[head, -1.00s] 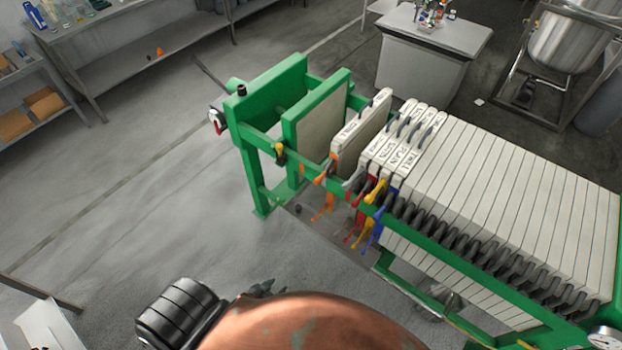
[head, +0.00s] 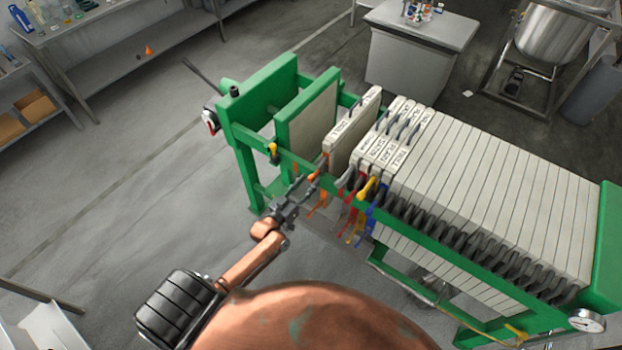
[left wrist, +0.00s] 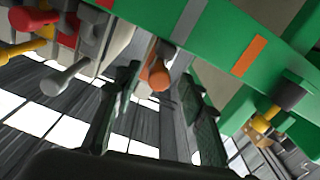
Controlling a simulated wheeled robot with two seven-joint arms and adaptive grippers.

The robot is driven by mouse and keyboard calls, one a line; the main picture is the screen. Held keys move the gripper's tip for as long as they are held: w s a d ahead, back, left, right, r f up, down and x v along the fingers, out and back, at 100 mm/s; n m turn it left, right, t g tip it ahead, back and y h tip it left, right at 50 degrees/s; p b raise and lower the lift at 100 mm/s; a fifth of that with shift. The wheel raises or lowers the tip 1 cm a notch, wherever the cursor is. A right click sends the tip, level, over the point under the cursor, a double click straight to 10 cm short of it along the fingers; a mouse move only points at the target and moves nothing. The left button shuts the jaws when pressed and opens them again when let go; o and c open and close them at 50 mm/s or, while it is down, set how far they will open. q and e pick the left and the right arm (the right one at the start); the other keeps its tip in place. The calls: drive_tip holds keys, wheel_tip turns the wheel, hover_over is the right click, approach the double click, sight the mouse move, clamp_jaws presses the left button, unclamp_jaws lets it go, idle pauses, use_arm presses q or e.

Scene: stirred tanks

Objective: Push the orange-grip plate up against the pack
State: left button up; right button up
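The orange-grip plate (head: 352,122) is a white plate with a labelled top edge. It hangs upright in the green press frame, with a gap between it and the pack (head: 480,185) of white plates on its right. Its orange grip (left wrist: 156,76) shows in the left wrist view between my two dark fingers. My left gripper (head: 303,187) is open at the near side rail, beside this grip. In the head view the fingertips partly cover the grip, and contact cannot be told. My right gripper is in neither view.
The green near rail (head: 440,245) runs along the plates' front. Grey, red, yellow and blue grips hang right of the orange one; a grey grip (left wrist: 65,78) is close to my left gripper. A green pressing plate (head: 305,110) stands left, with open space between.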

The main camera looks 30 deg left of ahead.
use_arm(q)
drive_tip(key=shift+w+d, duration=0.1)
drive_tip(key=shift+w, duration=1.15)
drive_tip(key=shift+c, duration=0.4)
clamp_jaws()
